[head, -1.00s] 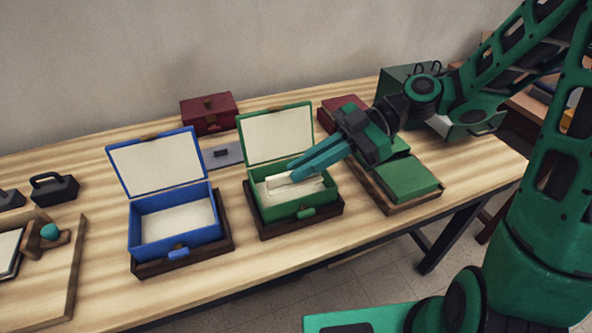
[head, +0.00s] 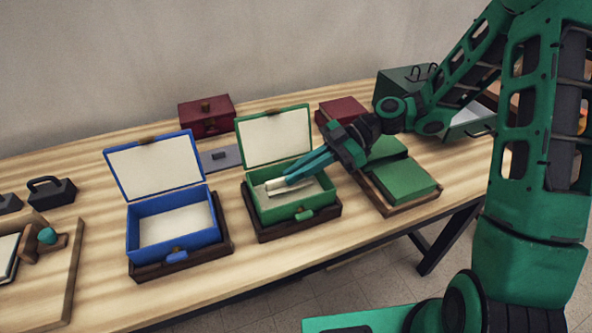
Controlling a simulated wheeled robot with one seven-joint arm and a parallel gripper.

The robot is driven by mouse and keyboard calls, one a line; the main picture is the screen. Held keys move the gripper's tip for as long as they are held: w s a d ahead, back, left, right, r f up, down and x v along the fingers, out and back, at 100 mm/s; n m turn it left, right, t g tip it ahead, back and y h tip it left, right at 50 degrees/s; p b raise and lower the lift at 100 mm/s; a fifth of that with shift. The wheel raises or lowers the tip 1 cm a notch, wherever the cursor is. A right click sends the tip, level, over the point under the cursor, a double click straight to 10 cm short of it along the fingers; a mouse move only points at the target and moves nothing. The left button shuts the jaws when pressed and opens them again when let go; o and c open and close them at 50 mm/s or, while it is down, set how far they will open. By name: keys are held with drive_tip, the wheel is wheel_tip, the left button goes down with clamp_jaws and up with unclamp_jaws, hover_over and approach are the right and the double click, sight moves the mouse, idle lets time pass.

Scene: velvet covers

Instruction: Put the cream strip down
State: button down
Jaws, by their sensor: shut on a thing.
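The cream strip (head: 276,184) is held at the tips of my gripper (head: 288,179), which is shut on it. The strip is over or inside the open green box (head: 268,216), whose lid stands up at the back. The fingers reach in from the right and slant down to the left. I cannot tell whether the strip touches the pale floor of the box. The green box sits on a dark wooden base (head: 320,223).
An open, empty blue box (head: 150,243) stands to the left. Green covered blocks (head: 404,182) lie on a wooden tray at the right. A dark red box (head: 206,117) and grey plate (head: 216,160) are behind. Black-handled weights (head: 52,191) and a board are at far left.

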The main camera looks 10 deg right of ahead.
drive_tip(key=shift+f, duration=0.6)
drive_tip(key=c, duration=1.9)
unclamp_jaws()
drive_tip(key=shift+r, duration=0.25)
drive_tip(key=v, duration=1.2)
drive_tip(key=shift+r, duration=0.45)
